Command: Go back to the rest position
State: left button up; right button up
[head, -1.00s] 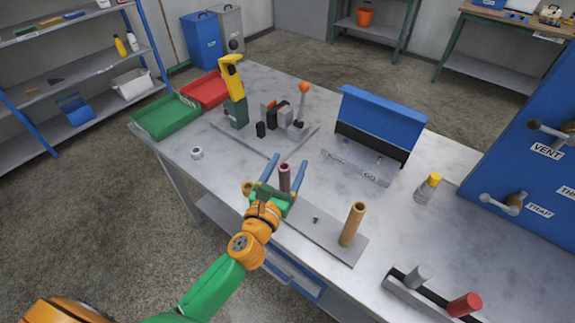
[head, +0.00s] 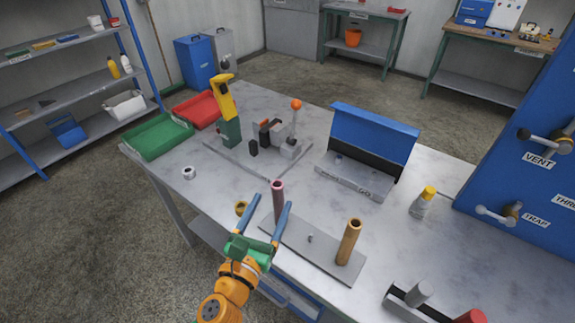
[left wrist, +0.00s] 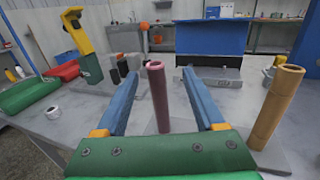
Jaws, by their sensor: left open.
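My left gripper (head: 273,199) is open and empty over the near edge of the workbench. In the left wrist view its two blue fingers (left wrist: 161,72) point forward and are spread apart. A maroon tube (head: 278,201) stands upright on a grey plate; in the left wrist view the tube (left wrist: 158,98) shows between the fingers, with a gap on either side. A tan tube (head: 349,243) stands at the plate's right end, and it shows right of the fingers in the left wrist view (left wrist: 276,108). My right gripper is not in view.
A grey base plate (head: 318,249) lies near the bench edge. A blue-backed stand (head: 373,133), a bottle (head: 423,203) and a blue valve panel (head: 535,185) are farther right. Green (head: 157,136) and red trays stand left. A white ring (head: 188,173) lies on clear bench.

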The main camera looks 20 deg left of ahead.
pick_arm(q)
jog(key=s+d+r+m+h, duration=0.2)
jog(key=d+r+m+h, duration=0.15)
jog(key=m, duration=0.45)
jog(key=s+d+r+m+h, duration=0.2)
jog(key=d+m+h, duration=0.3)
jog(key=m, duration=0.3)
jog(key=s+d+f+m+g+h, duration=0.1)
jog(key=s+d+f+m+g, duration=0.35)
jog(key=f+m+g, duration=0.75)
jog(key=s+a+f+m+g+y, duration=0.1)
jog(key=s+a+f+m+y, duration=0.35)
jog(key=a, duration=0.35)
jog(key=s+a+f+m+g+y, duration=0.2)
jog(key=s+a+f+m+y, duration=0.3)
jog(key=a, duration=0.3)
notch_tip(320, 180, down, 15)
jog(key=s, duration=0.1)
jog(key=s+a+f+g, duration=0.2)
jog(key=s+f, duration=0.9)
jog(key=s, duration=0.1)
jog(key=shift+s+f+y, duration=0.3)
jog(key=shift+s, duration=0.1)
